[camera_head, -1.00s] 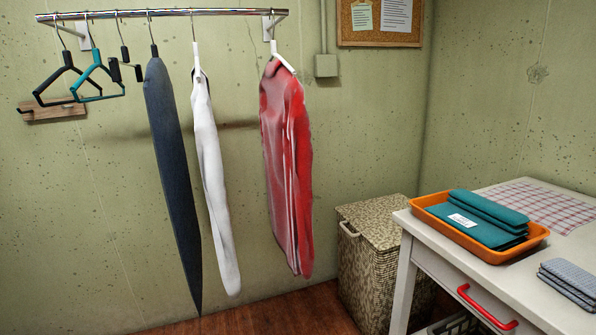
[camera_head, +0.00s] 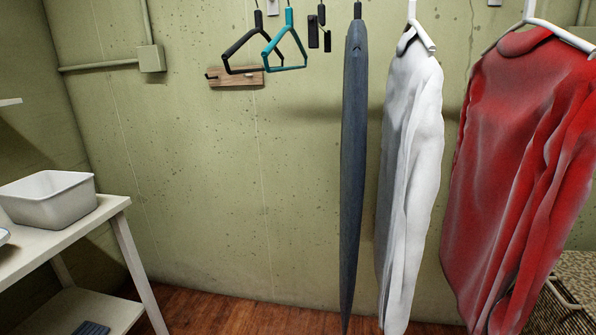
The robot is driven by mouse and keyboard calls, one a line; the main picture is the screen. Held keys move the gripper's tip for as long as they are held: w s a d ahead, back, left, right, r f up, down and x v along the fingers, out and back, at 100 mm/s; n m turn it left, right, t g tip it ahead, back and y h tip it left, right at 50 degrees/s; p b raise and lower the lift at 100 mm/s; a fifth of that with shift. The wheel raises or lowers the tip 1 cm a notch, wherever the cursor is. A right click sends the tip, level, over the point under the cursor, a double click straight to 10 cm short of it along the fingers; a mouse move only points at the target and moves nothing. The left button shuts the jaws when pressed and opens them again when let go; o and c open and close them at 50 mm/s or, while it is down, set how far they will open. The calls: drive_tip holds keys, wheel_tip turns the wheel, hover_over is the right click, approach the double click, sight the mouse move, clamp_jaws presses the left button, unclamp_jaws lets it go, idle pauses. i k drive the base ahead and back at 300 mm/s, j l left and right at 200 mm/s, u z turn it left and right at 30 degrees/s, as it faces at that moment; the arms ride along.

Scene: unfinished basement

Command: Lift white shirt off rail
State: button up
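The white shirt (camera_head: 415,170) hangs on a white hanger (camera_head: 411,30) right of centre. It is between a dark blue-grey garment (camera_head: 353,150) on its left and a red shirt (camera_head: 520,170) on its right. The rail is above the top edge of the picture and cannot be seen now. The lower hem of the white shirt comes near the bottom edge. My gripper does not show in this view.
A black hanger (camera_head: 245,55) and a teal hanger (camera_head: 287,50) hang left of the garments, before a wooden peg board (camera_head: 236,79). A white table (camera_head: 105,208) with a grey-white bin (camera_head: 50,198) stands at left. A woven hamper (camera_head: 580,275) is at lower right. Floor between is clear.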

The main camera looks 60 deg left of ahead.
sight(412, 144)
drive_tip(key=u, duration=0.9)
